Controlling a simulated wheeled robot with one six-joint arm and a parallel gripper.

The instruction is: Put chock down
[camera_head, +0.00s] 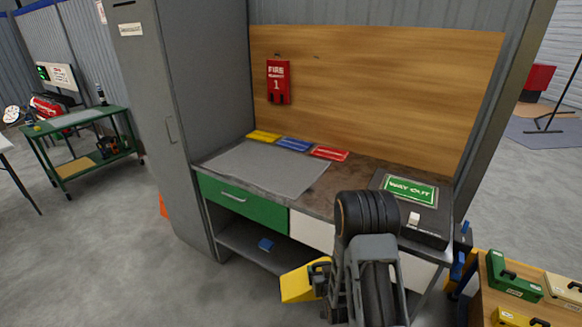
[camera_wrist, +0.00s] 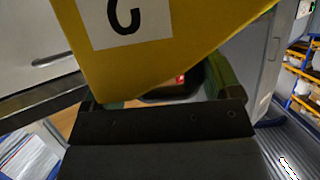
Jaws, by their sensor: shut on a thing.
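A yellow wedge-shaped chock (camera_head: 296,284) is in my gripper (camera_head: 321,279), low in front of the workbench. In the wrist view the chock (camera_wrist: 165,35) fills the upper middle, with a white label and a dark character on it. My gripper (camera_wrist: 165,100) is shut on the chock. The chock is held clear of the bench top, in front of the bench's lower shelf. Part of it is hidden by the gripper and my arm.
The workbench (camera_head: 318,201) has a grey mat (camera_head: 265,168), yellow, blue and red plates, and a black case (camera_head: 425,218) marked "WAY OUT". A blue object (camera_head: 266,245) lies on the lower shelf. A wooden table (camera_head: 482,290) with boxes stands at right.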

